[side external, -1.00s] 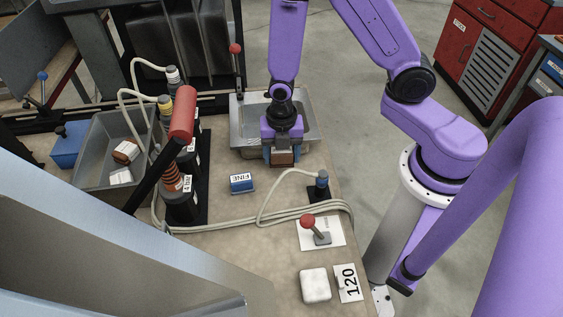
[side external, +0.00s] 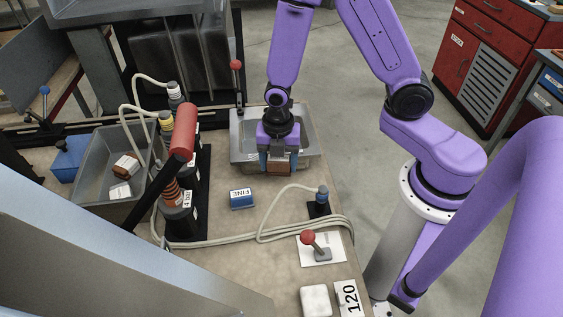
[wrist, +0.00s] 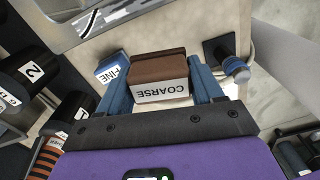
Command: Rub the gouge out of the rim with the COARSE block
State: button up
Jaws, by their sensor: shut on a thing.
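The COARSE block (wrist: 160,78) is brown with a white label. My gripper (wrist: 163,88) is shut on it, with a blue finger on each side. In the side view my gripper (side external: 277,161) holds the block (side external: 280,168) at the near side of the grey metal sink (side external: 241,126). I cannot tell whether the block touches the rim. In the wrist view the sink's rim (wrist: 68,40) crosses the top left, beyond the block, with dark and white streaks inside it. I cannot make out the gouge for certain.
The blue FINE block (side external: 242,199) lies on the bench left of my gripper. A hose with a blue-capped fitting (side external: 322,195) lies to the right. Dark cylinders and a red-handled lever (side external: 184,130) stand left. A grey bin (side external: 92,165) holds two small blocks.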

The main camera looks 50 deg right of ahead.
jog(key=w+r+m, duration=0.2)
jog(key=w+m, duration=0.3)
jog(key=m, duration=0.2)
notch_tip(320, 180, up, 5)
jog(key=m, duration=1)
send_over(246, 157)
jog(key=shift+s+f, duration=0.1)
jog(key=shift+f, duration=3.55)
jog(key=shift+s+d+f, duration=0.6)
jog(key=shift+s+d, duration=0.05)
jog(key=shift+d, duration=0.1)
jog(key=shift+c, duration=0.4)
jog(key=shift+s+d, duration=0.9)
jog(key=shift+w+a, duration=1.5)
jog(key=shift+w+a+r, duration=0.15)
jog(key=shift+r, duration=0.05)
notch_tip(246, 157, up, 8)
